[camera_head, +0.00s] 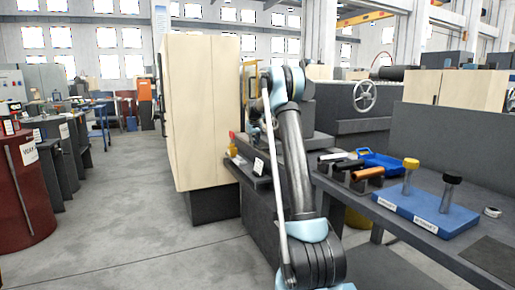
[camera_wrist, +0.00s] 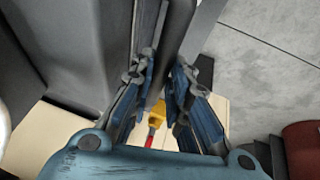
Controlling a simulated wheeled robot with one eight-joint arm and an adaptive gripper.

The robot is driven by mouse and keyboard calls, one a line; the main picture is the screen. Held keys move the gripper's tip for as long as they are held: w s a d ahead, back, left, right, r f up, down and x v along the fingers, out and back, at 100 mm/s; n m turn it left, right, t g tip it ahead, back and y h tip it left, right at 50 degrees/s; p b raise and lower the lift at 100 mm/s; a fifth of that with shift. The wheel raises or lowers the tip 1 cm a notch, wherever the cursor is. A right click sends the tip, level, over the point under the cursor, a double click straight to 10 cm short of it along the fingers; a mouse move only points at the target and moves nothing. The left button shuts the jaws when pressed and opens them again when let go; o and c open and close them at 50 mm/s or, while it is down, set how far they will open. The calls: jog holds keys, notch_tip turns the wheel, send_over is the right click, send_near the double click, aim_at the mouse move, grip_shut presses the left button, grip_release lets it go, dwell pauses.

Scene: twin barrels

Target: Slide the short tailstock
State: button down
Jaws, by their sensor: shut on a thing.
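In the wrist view my gripper (camera_wrist: 160,78) has its two blue-grey fingers on either side of a dark grey bar (camera_wrist: 172,45) and is shut on it. The bar runs up out of the picture; I cannot tell whether it is part of the short tailstock. In the head view my arm reaches up beside a dark grey machine, and the arm hides the gripper and what it holds. I cannot make out the short tailstock for certain in either view.
A tall cream cabinet (camera_head: 200,110) stands left of my arm. A handwheel (camera_head: 365,96) is behind. Open floor (camera_head: 130,215) lies left.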

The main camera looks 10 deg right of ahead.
jog(key=shift+w+a+r, duration=0.1)
jog(key=shift+w, duration=0.5)
jog(key=c, duration=1.5)
grip_release()
jog(key=shift+c, duration=0.2)
jog(key=v, duration=1.1)
jog(key=shift+r, duration=0.3)
jog(key=shift+s, duration=0.25)
